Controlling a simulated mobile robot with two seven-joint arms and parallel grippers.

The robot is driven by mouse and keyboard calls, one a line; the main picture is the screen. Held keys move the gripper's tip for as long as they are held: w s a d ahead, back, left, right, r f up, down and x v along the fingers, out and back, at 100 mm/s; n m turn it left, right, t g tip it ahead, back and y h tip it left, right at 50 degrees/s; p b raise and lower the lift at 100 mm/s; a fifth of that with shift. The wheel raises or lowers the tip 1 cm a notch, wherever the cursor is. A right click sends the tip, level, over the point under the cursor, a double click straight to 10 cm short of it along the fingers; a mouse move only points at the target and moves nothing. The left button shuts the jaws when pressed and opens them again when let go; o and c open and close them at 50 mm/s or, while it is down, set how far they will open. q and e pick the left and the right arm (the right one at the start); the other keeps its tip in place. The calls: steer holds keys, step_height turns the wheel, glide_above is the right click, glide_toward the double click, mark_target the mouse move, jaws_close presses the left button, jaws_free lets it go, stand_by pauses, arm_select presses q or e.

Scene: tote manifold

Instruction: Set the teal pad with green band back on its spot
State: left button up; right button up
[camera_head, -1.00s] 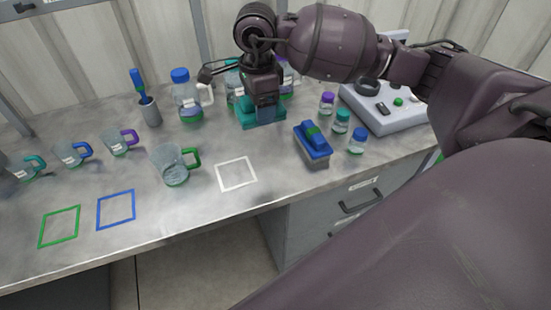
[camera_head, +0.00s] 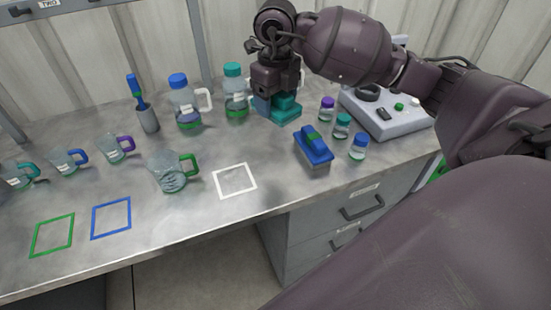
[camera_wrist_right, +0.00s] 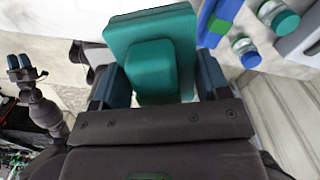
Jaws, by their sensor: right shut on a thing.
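My right gripper (camera_head: 272,104) is shut on the teal pad (camera_head: 287,105), at the back of the bench right of the bottles. In the right wrist view the teal pad (camera_wrist_right: 178,32) is a flat block with a raised grip between the blue fingers (camera_wrist_right: 162,84); no green band shows on it. I cannot tell whether it touches the bench. A similar blue pad (camera_head: 319,156) with a green band lies nearer the front. A white outlined square (camera_head: 220,184) on the bench is empty. What looks like my left gripper (camera_wrist_right: 20,65) shows small at the left of the wrist view.
Jars (camera_head: 342,125) stand right of the pads, beside a grey device (camera_head: 405,125). Bottles (camera_head: 185,105), a brush cup (camera_head: 148,119) and a green-handled mug (camera_head: 167,172) stand left. The green (camera_head: 38,251) and blue (camera_head: 95,236) outlined squares are empty.

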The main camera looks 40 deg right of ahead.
mark_target(276, 165)
step_height(276, 165, down, 18)
steer(key=shift+r+b, duration=0.25)
steer(key=shift+b, duration=0.4)
steer(key=shift+f, duration=0.1)
steer(key=o, duration=0.9)
step_height(276, 165, up, 12)
steer(key=shift+p, duration=0.45)
